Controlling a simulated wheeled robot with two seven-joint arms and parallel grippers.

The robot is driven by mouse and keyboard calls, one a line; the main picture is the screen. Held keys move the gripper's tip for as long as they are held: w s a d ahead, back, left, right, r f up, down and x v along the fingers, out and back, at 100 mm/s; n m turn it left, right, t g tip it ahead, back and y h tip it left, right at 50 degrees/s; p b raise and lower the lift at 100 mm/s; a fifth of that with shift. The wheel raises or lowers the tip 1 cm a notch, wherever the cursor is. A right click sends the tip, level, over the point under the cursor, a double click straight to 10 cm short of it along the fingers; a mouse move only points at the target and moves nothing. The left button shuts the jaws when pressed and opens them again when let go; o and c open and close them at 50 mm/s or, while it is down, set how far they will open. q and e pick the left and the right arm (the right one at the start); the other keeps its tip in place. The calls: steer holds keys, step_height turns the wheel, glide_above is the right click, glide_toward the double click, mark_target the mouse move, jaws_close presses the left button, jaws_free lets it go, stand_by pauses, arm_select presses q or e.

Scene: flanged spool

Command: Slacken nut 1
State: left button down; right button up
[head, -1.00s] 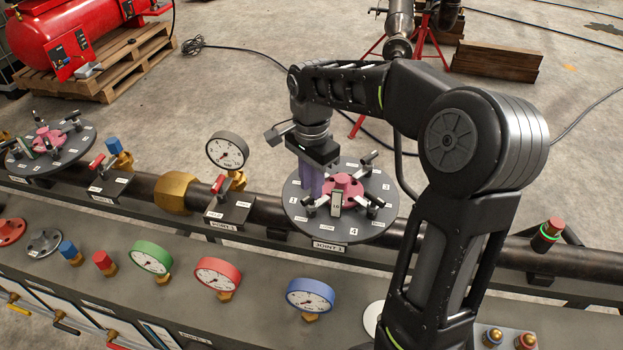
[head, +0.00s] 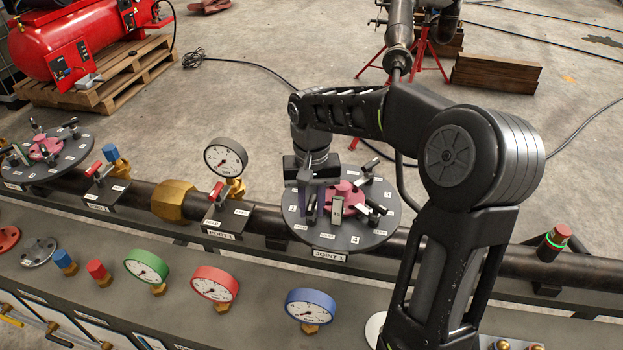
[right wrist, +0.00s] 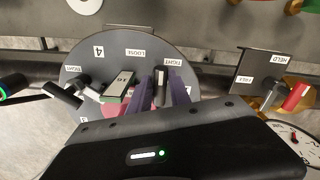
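The flanged joint (head: 290,225) is a dark round plate with a pink hub (head: 345,197), labelled JOINT 1, with several nuts with bar handles around it. My right gripper (head: 313,200) points down at its left front. In the right wrist view its two purple fingers (right wrist: 164,88) stand apart on either side of a dark nut handle (right wrist: 160,86), close to a TIGHT label. I see no clear grip on it. I cannot read this nut's number. A grey-green block marked 10 (right wrist: 118,86) sits beside it. My left gripper is not in view.
A white gauge (head: 226,158) and a red-handled valve (head: 216,192) stand left of the flange on the pipe. Coloured gauges (head: 310,306) line the front panel. Another flange (head: 70,160) is at far left.

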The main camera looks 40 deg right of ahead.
mark_target(311, 203)
steer(key=shift+n, duration=1.2)
steer(key=n+p, duration=0.1)
steer(key=n, duration=0.2)
steer(key=shift+r+p, duration=0.15)
steer(key=shift+p, duration=0.2)
steer(key=n+p, duration=0.2)
steer(key=n, duration=0.4)
steer(key=shift+f, duration=0.2)
steer(key=shift+m+b, duration=0.4)
steer(key=shift+m, duration=0.8)
step_height(311, 203, up, 6)
steer(key=p, duration=0.4)
steer(key=shift+f, duration=0.1)
steer(key=shift+r+p, duration=0.7)
steer(key=shift+p, duration=0.05)
